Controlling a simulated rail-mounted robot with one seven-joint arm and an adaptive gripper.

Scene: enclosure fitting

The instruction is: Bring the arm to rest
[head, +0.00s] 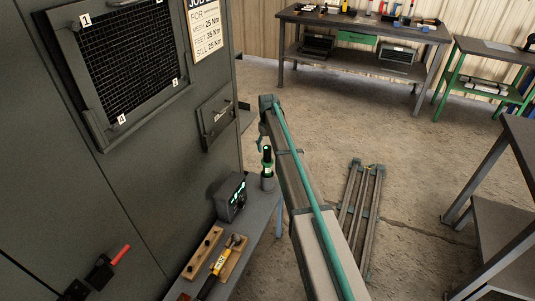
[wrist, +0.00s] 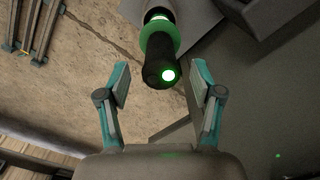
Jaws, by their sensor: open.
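My gripper (wrist: 160,84) is open in the wrist view, its two teal-and-grey fingers spread apart with nothing between their pads. A black-handled tool (wrist: 158,60) with a green collar and a lit green end lies just beyond the fingertips, centred between them and apart from both. In the head view the same tool (head: 267,155) stands upright at the far end of the bench beside the cabinet. My arm reaches from the lower right up to this spot. In the head view the gripper is mostly hidden behind my arm; only a small teal part shows.
A dark cabinet (head: 150,190) with a mesh panel (head: 121,55) fills the left. The narrow bench (head: 258,215) holds a box with green digits (head: 231,197) and a yellow-and-black tool (head: 221,262). A rail frame (head: 350,205) lies on open floor; worktables stand at the back and right.

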